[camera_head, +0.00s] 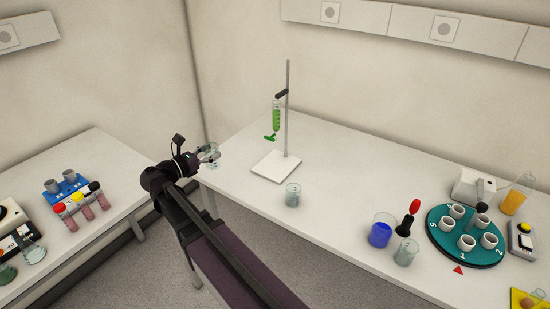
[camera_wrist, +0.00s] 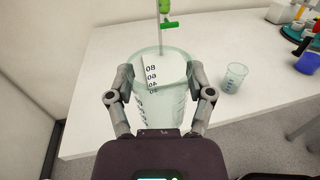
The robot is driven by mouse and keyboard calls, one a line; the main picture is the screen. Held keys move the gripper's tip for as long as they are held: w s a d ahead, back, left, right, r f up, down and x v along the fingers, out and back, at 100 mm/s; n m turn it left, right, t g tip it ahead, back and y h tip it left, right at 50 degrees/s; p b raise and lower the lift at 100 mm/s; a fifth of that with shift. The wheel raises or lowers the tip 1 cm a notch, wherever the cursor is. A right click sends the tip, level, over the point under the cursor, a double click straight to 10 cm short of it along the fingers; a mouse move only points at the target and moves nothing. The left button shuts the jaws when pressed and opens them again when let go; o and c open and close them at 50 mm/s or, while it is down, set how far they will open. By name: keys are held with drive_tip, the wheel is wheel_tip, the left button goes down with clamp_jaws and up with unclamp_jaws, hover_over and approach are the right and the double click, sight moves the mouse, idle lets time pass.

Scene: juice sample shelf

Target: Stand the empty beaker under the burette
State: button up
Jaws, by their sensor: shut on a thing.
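My gripper (camera_head: 209,157) is shut on a clear glass beaker (camera_wrist: 160,100), which looks empty. Both fingers press its sides in the wrist view, and its printed scale shows. In the head view the fingers partly hide the held beaker (camera_head: 213,149), near the left end of the bench. The burette (camera_head: 276,117), with green contents and a green tap, hangs on a rod above a white stand base (camera_head: 276,166). My gripper is left of the stand. No vessel stands on the base in the head view.
A small clear beaker (camera_head: 292,196) stands in front of the base, and shows right of the held beaker in the wrist view (camera_wrist: 235,78). A blue-filled beaker (camera_head: 381,231), another glass beaker (camera_head: 405,252) and a green carousel (camera_head: 440,222) are further right. Bench between is clear.

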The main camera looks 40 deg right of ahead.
sight(209, 148)
wheel_tip(209, 148, up, 16)
drive_tip(key=p, duration=1.4)
drive_tip(key=shift+a+f, duration=0.1)
drive_tip(key=shift+f, duration=0.05)
